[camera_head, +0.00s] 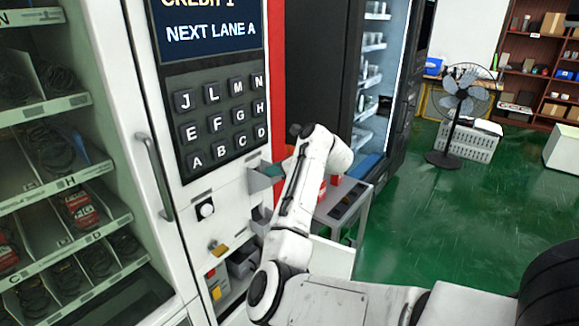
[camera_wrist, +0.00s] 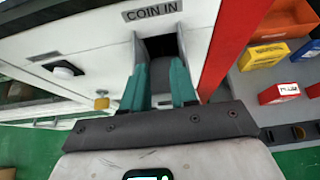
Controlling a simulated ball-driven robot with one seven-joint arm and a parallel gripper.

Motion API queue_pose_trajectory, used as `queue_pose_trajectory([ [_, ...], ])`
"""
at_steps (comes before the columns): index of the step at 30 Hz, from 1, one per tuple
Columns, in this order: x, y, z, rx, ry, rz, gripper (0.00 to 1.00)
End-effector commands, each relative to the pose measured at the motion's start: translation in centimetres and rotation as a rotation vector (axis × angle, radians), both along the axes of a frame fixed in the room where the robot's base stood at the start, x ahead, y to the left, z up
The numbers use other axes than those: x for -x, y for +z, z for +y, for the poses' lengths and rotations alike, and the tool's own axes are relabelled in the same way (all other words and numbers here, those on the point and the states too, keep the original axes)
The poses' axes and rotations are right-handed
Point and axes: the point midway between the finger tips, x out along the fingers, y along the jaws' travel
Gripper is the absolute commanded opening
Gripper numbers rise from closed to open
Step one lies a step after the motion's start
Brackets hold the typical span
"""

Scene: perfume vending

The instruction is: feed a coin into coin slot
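The coin slot (camera_wrist: 160,46) is a dark opening in the white machine front, under a label (camera_wrist: 153,10) reading COIN IN. In the head view, the grey slot housing (camera_head: 260,180) sticks out below the keypad. My gripper (camera_wrist: 159,65) is at the mouth of the slot, its two teal fingers apart with a gap between them. In the head view, my gripper (camera_head: 275,169) is mostly hidden behind my arm. I see no coin between the fingers. The inside of the slot is dark, with a grey surface between the fingers.
The display (camera_head: 210,28) reads CREDIT 1 and NEXT LANE A above the lettered keypad (camera_head: 217,120). A grey side table (camera_head: 345,200) stands right of the slot, with red, yellow and orange bins (camera_wrist: 275,15). A glass-fronted shelf cabinet is at left. Green floor is open at right.

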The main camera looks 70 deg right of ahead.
Motion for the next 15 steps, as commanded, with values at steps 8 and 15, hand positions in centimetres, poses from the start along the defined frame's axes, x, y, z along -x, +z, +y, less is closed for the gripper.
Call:
queue_pose_trajectory([
  [8, 5.3, 2.4, 0.8, -0.001, -0.012, 0.01, 0.35],
  [15, 8.1, 4.4, 1.5, 0.0, -0.009, 0.006, 0.35],
])
